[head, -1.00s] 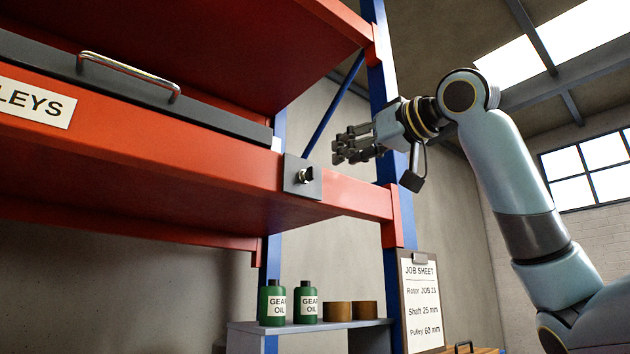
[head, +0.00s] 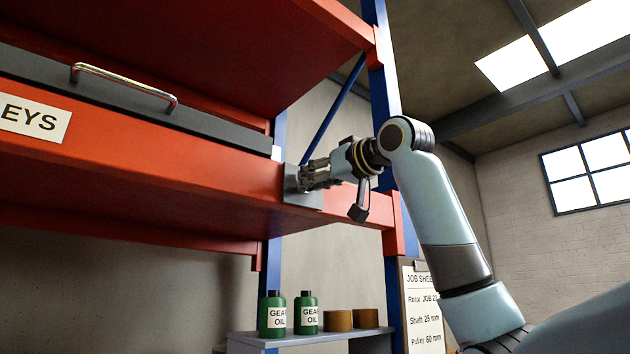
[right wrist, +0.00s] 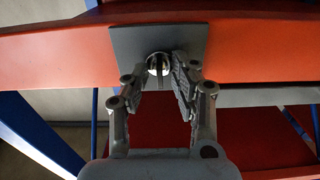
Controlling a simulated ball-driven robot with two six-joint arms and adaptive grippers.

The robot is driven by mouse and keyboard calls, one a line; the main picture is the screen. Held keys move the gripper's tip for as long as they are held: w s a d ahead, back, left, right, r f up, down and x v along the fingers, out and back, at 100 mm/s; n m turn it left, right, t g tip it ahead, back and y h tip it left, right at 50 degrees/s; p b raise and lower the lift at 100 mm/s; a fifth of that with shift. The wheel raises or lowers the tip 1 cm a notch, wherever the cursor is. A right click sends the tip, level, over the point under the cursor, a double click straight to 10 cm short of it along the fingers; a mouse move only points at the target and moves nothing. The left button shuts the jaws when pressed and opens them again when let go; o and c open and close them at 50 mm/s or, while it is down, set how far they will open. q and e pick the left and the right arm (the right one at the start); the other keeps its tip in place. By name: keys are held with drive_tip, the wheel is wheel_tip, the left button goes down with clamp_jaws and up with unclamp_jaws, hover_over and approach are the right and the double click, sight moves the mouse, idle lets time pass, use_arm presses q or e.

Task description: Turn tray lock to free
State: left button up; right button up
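The tray lock is a small round metal knob (right wrist: 159,65) on a grey square plate (right wrist: 190,40) fixed to the orange-red shelf beam. In the head view the right gripper (head: 302,177) is up against the plate. The grey tray (head: 150,115) with a metal handle (head: 125,84) sits on the shelf to the left. My left gripper is not in view.
The orange-red beam (head: 200,195) runs beside the right gripper, with a blue upright (head: 381,90) behind the arm. Below are green oil bottles (head: 273,315), brown cylinders (head: 338,320) and a job sheet clipboard (head: 422,310). Open room lies to the right.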

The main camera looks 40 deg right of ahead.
clamp_jaws()
drive_tip(key=shift+d+f+m+p, duration=0.1)
drive_tip(key=shift+m+p, duration=0.5)
drive_tip(key=shift+m, duration=3.85)
drive_tip(key=shift+d+f+m+p, duration=0.1)
drive_tip(key=shift+m+p, duration=0.45)
drive_tip(key=shift+m, duration=3.9)
